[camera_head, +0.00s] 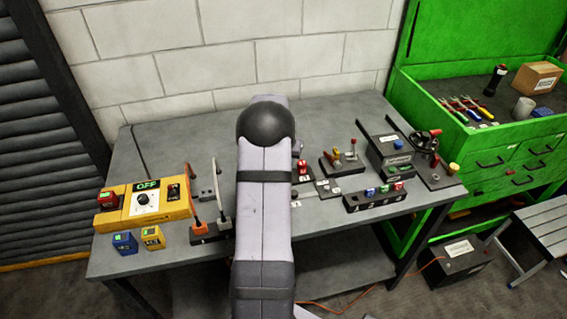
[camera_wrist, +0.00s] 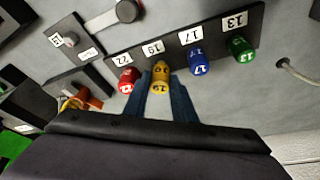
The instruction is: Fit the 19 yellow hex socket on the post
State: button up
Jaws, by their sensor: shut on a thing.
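The yellow socket (camera_wrist: 160,75) marked 19 is between the two blue fingers of my gripper (camera_wrist: 166,88) in the wrist view. My gripper is shut on it. The socket stands in line with the others, in front of the 19 label of a dark rack (camera_wrist: 217,27). I cannot tell whether it is lifted from its seat. A small dark plate (camera_wrist: 83,60) at the upper left carries a grey round stub (camera_wrist: 70,39) and white labels. I cannot tell whether this stub is the post. My gripper is hidden behind my arm in the head view.
A red socket (camera_wrist: 126,80) stands close left of the yellow one. A blue socket (camera_wrist: 198,63) and a green socket (camera_wrist: 242,49) stand to its right. A yellow control box (camera_head: 158,205) is at the bench's left.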

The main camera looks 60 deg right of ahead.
jog(key=shift+f+b, duration=0.65)
jog(key=shift+f, duration=0.2)
jog(key=o, duration=1.5)
jog(key=shift+c, duration=0.2)
jog(key=shift+r, duration=0.15)
jog(key=p+v, duration=0.3)
jog(key=v, duration=0.3)
jog(key=shift+a+r+p, duration=0.2)
jog(key=shift+r+p, duration=0.1)
jog(key=shift+p, duration=0.05)
jog(key=shift+s, duration=0.1)
